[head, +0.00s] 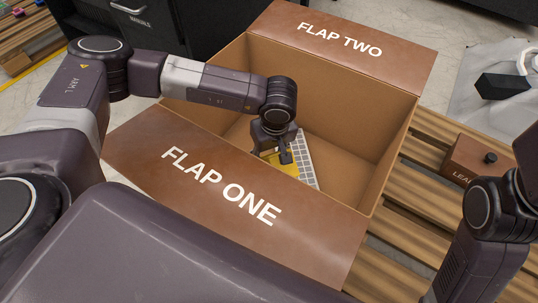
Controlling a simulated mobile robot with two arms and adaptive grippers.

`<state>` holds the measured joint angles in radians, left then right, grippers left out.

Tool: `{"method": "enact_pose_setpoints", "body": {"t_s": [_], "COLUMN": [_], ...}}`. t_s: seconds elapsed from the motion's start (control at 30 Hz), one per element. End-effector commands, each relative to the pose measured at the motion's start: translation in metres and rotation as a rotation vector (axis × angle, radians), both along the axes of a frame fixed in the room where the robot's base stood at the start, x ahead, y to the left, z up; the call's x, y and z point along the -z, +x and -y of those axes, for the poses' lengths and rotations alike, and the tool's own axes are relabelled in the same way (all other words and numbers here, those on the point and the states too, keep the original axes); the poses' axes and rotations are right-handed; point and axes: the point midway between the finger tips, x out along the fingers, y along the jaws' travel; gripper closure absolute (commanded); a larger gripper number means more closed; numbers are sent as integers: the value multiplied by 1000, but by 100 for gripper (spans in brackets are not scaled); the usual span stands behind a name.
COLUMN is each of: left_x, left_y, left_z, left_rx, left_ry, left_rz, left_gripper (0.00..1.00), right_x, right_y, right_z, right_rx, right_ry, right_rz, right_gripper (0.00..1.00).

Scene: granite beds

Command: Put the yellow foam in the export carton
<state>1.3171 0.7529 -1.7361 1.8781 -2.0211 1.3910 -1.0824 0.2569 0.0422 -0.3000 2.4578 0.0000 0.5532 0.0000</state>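The export carton (231,133) is a large open brown box with its flaps spread, two of them lettered FLAP ONE (220,185) and FLAP TWO (340,42). My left arm reaches over the carton's left side, and my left gripper (284,158) points down inside it. The yellow foam (288,169) shows at the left gripper's fingertips, low in the carton and partly hidden by the gripper. I cannot tell whether the fingers grip it or only touch it. My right arm shows at the right edge; its gripper is out of view.
A pale gridded, keyboard-like panel (307,163) lies in the carton beside the foam. A black block (502,86) lies on a grey sheet farther back.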

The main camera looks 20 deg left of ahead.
Motion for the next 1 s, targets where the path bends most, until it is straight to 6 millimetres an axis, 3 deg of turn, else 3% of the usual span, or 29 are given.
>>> {"method": "enact_pose_setpoints", "body": {"t_s": [0.67,0.7,0.83,1.0], "left_x": [8,7,7,7], "left_y": [0,0,0,0], "left_z": [0,0,0,0], "left_rx": [0,0,0,0], "left_ry": [0,1,0,0], "left_rz": [0,1,0,0], "left_gripper": [83,53,39,37], "right_x": [-1,-3,-3,-3], "right_y": [-3,-4,-4,-4], "right_z": [-1,-1,-1,-1], "right_rx": [1,1,1,1], "right_ry": [-3,-3,-3,-3], "right_rz": [16,18,19,19], "right_gripper": [0,0,0,0]}}
